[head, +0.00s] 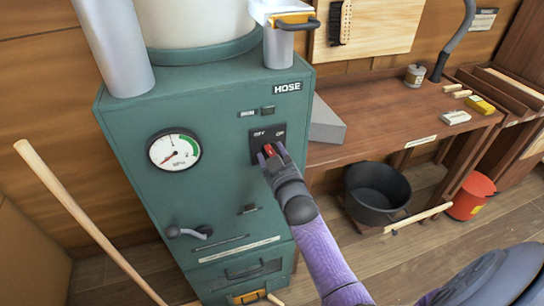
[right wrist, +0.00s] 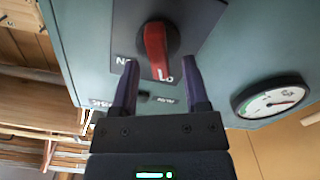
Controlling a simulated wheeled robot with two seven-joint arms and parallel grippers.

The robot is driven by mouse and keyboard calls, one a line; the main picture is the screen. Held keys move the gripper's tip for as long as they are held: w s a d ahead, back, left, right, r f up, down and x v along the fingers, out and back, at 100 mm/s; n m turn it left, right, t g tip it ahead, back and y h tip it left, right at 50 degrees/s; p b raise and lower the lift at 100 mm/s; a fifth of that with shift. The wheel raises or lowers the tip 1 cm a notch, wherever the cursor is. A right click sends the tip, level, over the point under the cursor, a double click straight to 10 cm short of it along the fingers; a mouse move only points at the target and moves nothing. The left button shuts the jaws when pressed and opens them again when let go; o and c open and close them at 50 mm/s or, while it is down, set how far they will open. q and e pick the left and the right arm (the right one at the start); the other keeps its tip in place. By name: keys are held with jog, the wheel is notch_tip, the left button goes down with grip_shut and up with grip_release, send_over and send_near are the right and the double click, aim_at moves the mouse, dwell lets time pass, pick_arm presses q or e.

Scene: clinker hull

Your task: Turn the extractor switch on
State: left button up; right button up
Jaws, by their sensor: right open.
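The extractor is a teal cabinet (head: 225,190) with a dark switch plate (head: 258,132) on its front; small labels sit along the plate's top. The switch has a red handle (head: 268,149), partly hidden by my right gripper (head: 270,157) in the head view. In the right wrist view the red handle (right wrist: 156,50) stands nearly upright in the picture on a dark round base. My right gripper (right wrist: 160,88) is open there, its two fingers apart on either side of the handle's lower end, with visible gaps. My left gripper is not in view.
A pressure gauge (head: 174,150) and a grey lever (head: 188,232) are on the cabinet's front. A wooden bench (head: 385,120) stands to the right, with a black bucket (head: 377,190) and a red bucket (head: 470,197) low down. A pale pole (head: 85,220) leans at left.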

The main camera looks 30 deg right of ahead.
jog(key=shift+c, duration=1.4)
grip_shut()
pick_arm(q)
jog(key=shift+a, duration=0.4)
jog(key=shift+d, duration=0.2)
